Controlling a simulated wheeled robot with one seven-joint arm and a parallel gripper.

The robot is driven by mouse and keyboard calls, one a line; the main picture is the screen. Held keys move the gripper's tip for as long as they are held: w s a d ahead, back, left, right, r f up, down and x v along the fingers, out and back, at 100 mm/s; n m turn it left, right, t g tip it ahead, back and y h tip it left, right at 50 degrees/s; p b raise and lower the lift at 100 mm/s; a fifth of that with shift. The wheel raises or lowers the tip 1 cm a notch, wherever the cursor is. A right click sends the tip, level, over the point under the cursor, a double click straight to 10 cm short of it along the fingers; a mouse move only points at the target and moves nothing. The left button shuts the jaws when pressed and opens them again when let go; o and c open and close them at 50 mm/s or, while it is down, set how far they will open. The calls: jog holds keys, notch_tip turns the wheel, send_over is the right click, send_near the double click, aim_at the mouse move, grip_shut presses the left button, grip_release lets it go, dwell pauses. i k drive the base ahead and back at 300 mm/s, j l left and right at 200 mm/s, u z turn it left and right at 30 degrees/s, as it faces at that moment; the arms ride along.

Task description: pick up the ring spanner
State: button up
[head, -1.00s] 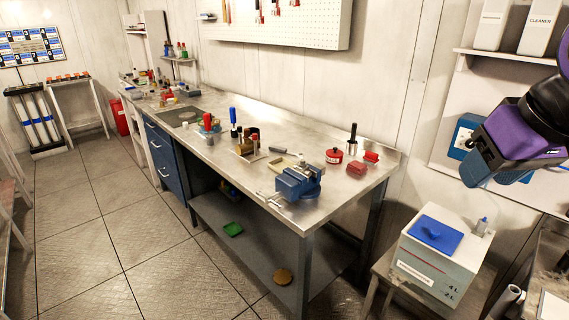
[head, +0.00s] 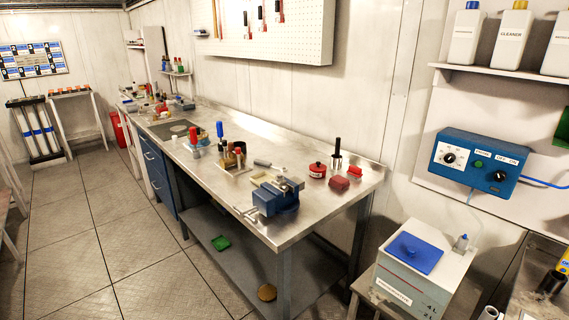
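I cannot make out a ring spanner for sure in the head view. A steel workbench (head: 222,178) runs from the front middle to the back left, with many small items on it. A blue vise (head: 277,196) sits at its near corner. Thin silver pieces (head: 247,213) show at the bench edge beside the vise; I cannot tell whether they are vise parts or a tool. A pegboard (head: 300,35) above the bench carries several hanging tools, some red-handled, too small to name. My gripper is not in view.
A white box with a blue lid (head: 415,252) stands on a stool at right. A blue control box (head: 478,160) hangs on the wall. The tiled floor (head: 100,235) at left is clear.

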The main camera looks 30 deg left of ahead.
aim_at(264, 162)
jog(key=i+j+z, duration=0.1)
jog(key=j, duration=0.55)
jog(key=i+j+z, duration=0.1)
jog(key=j, duration=0.6)
jog(key=i+j, duration=0.15)
jog(key=j, duration=0.5)
jog(key=i+j, duration=0.1)
jog(key=j, duration=0.6)
jog(key=i+j, duration=0.1)
jog(key=j, duration=0.55)
jog(key=i+j, duration=0.1)
jog(key=j, duration=0.6)
jog(key=i+j, duration=0.1)
jog(key=j, duration=0.55)
jog(key=i+j, duration=0.1)
jog(key=j, duration=0.6)
jog(key=i+j, duration=0.1)
jog(key=j, duration=0.55)
jog(key=i+z, duration=0.05)
